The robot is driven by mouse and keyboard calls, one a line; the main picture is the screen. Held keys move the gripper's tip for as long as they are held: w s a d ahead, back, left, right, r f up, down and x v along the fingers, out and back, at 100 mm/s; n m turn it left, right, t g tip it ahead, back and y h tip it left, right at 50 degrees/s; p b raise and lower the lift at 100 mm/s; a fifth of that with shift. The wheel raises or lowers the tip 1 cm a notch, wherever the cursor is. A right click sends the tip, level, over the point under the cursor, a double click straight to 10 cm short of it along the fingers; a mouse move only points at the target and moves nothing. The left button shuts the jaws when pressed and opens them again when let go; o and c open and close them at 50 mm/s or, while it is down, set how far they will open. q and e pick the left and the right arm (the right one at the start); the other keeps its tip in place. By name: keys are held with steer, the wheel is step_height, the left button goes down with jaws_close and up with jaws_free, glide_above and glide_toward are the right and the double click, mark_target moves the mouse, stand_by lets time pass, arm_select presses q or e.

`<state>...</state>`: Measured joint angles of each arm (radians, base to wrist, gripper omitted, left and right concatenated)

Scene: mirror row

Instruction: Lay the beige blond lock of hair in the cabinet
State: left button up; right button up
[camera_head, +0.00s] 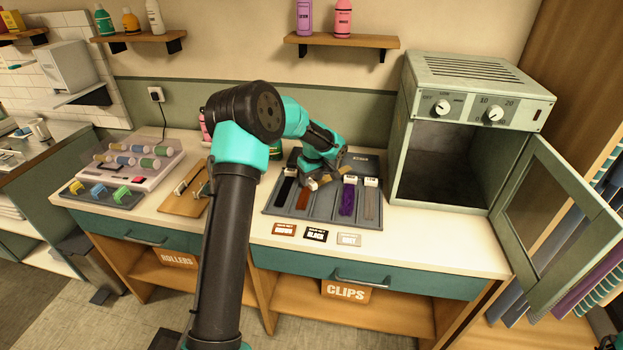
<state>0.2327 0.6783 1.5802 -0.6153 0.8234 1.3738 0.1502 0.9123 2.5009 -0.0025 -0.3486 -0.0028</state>
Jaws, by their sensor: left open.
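My left gripper (322,183) is open, low over the grey tray (325,212) of hair locks on the counter. Small tan pieces show around its fingertips; I cannot tell whether they are the beige blond lock, tags or finger parts. Black (284,190), copper (303,200), purple (347,202) and greyish (370,205) locks lie in the tray's slots. The beige blond lock cannot be made out for certain; the gripper covers part of the tray. The pale green cabinet (480,68) stands to the right of the tray, its door (552,220) swung open to the right. Its dark inside looks empty.
Three flat packets lie in front of the tray: copper (284,229), black (315,235) and pale (348,240). A wooden board (186,200) and a roller set (125,170) are at left. Bottles stand on a wall shelf (340,41). Counter left of the cabinet's front is partly clear.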

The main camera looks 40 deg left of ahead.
arm_select(q)
step_height(320, 180, up, 12)
steer(key=d, duration=0.1)
steer(key=shift+s+d, duration=0.2)
steer(key=shift+s, duration=0.05)
stand_by(0.7)
